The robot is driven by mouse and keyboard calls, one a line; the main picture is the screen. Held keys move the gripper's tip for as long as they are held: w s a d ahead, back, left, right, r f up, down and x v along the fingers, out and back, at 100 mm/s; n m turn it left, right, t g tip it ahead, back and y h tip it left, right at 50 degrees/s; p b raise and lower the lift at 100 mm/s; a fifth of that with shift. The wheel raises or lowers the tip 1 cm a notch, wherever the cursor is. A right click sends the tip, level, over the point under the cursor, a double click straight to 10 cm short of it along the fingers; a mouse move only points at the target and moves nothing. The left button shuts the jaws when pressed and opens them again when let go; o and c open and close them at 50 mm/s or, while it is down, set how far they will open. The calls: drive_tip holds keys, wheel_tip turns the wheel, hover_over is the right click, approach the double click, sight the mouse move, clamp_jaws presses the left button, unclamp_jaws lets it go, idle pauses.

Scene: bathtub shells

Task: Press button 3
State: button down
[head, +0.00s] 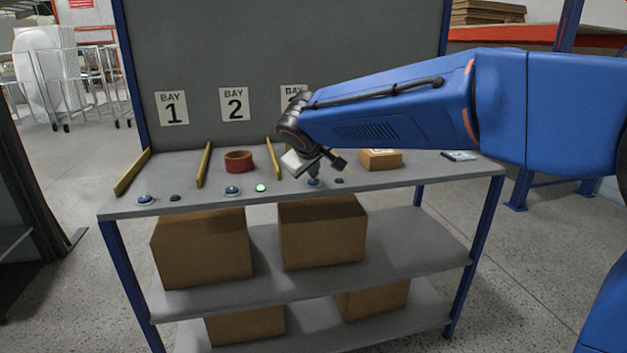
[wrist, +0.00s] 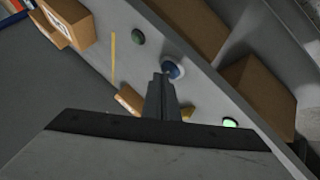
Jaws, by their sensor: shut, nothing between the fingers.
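Button 3 is a blue button in a pale ring on the bench's front strip, in the Bay 3 section. In the head view the button (head: 313,183) shows just under my gripper (head: 314,177). In the wrist view the button (wrist: 176,71) sits right at the tips of my gripper (wrist: 162,77), partly covered by them. My gripper is shut and empty, pointing down. I cannot tell whether the tips touch the button. The small lamp beside button 3 (head: 339,181) is dark; it shows as dull green in the wrist view (wrist: 138,37).
Button 2 (head: 232,191) has a lit green lamp (head: 261,188). Button 1 (head: 145,200) has a dark lamp (head: 174,198). Yellow dividers (head: 203,164), a red tape roll (head: 238,161) and a small carton (head: 380,159) lie on the bench. My arm partly covers the Bay 3 sign (head: 293,92).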

sight(313, 182)
drive_tip(key=shift+f, duration=0.2)
idle(0.5)
drive_tip(key=shift+r, duration=0.65)
wheel_tip(313, 182, up, 6)
idle(0.8)
